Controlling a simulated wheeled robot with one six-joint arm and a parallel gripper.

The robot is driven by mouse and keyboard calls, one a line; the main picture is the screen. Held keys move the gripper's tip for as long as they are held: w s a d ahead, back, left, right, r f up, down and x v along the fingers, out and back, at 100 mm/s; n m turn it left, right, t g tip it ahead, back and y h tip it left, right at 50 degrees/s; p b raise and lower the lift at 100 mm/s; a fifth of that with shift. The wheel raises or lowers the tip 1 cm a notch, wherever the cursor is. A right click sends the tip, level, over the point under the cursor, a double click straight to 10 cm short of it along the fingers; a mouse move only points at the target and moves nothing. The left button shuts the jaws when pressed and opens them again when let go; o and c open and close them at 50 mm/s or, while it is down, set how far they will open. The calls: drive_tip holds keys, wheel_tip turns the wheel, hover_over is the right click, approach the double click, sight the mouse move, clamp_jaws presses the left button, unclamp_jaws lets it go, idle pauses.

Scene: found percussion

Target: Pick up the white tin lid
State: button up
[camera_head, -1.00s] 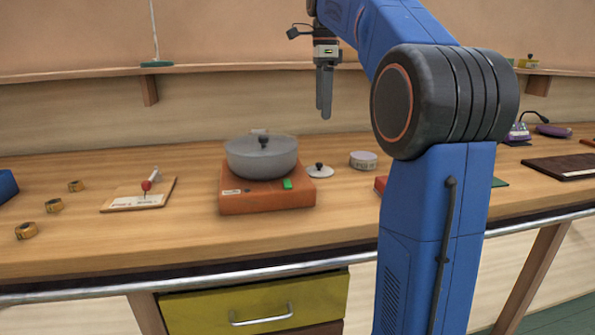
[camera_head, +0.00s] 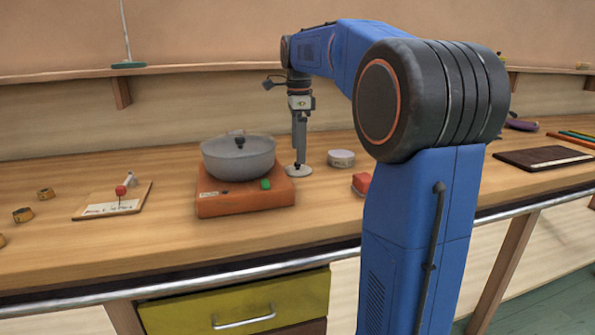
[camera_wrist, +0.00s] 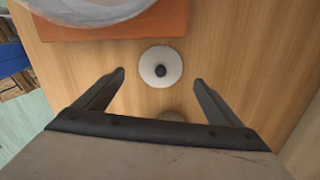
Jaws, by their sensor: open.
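The white tin lid (camera_head: 298,171) is a small round disc with a dark knob. It lies flat on the wooden bench, just right of the orange base under the pot. In the wrist view the lid (camera_wrist: 160,67) lies ahead of the fingertips and between their lines. My gripper (camera_head: 299,158) is above the lid, pointing down, and hides part of it in the head view. In the wrist view my gripper (camera_wrist: 158,77) is open and empty, with one finger to each side of the lid.
A grey lidded pot (camera_head: 238,158) stands on the orange base (camera_head: 245,200) left of the lid. A round pale tin (camera_head: 341,158) is close on the right, and a red block (camera_head: 361,183) is nearer the front. Bare bench (camera_head: 290,225) lies in front.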

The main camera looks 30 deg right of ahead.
sight(298, 167)
drive_tip(key=shift+w+f, duration=0.1)
drive_tip(key=shift+f, duration=2.3)
drive_tip(key=shift+c, duration=0.3)
drive_tip(key=shift+a, duration=0.1)
drive_tip(key=c, duration=1.1)
drive_tip(key=shift+o, duration=0.2)
drive_tip(key=shift+r, duration=0.15)
